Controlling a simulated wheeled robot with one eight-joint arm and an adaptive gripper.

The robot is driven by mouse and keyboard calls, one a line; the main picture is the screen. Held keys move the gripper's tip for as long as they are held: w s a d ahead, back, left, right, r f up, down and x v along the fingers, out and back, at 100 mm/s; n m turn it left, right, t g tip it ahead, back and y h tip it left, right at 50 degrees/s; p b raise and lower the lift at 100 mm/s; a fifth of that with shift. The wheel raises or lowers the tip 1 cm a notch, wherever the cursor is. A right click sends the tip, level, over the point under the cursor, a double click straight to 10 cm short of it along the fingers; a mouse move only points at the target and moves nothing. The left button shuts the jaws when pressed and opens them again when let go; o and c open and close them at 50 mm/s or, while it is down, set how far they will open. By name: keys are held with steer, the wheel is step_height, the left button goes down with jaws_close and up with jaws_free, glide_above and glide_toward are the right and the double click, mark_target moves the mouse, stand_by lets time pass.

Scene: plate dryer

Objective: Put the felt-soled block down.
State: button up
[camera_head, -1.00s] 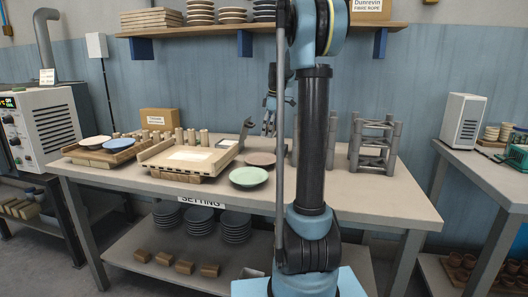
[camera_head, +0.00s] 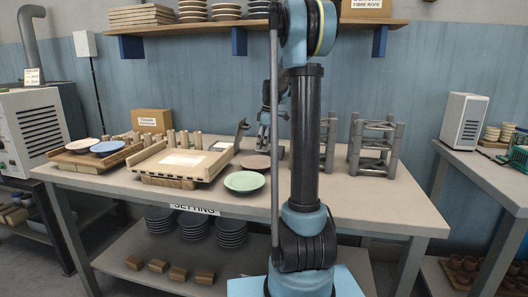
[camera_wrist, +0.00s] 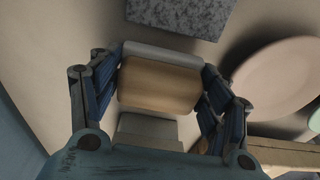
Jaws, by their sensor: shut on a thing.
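My gripper (camera_head: 263,143) is low over the table's back middle, partly hidden behind my arm. In the wrist view its two blue-padded fingers (camera_wrist: 159,88) are shut on the felt-soled block (camera_wrist: 157,84) from both sides. The block has a tan wooden body with a pale grey strip along its upper edge in that view. Whether its underside touches the table (camera_head: 345,195) cannot be told. I cannot make out the block clearly in the head view.
A pinkish plate (camera_head: 256,161) lies close by; it shows right of the block in the wrist view (camera_wrist: 278,76). A speckled grey slab (camera_wrist: 180,13) lies beyond the block. A green plate (camera_head: 244,181) is in front. Grey racks (camera_head: 374,148) stand right. The front-right tabletop is clear.

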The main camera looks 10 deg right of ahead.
steer(key=shift+f, duration=1.55)
steer(key=o, duration=1.8)
steer(key=shift+o, duration=0.2)
steer(key=r, duration=0.4)
steer(key=d+r, duration=0.1)
steer(key=r, duration=0.7)
steer(key=shift+s+d, duration=0.3)
steer(key=shift+s, duration=0.1)
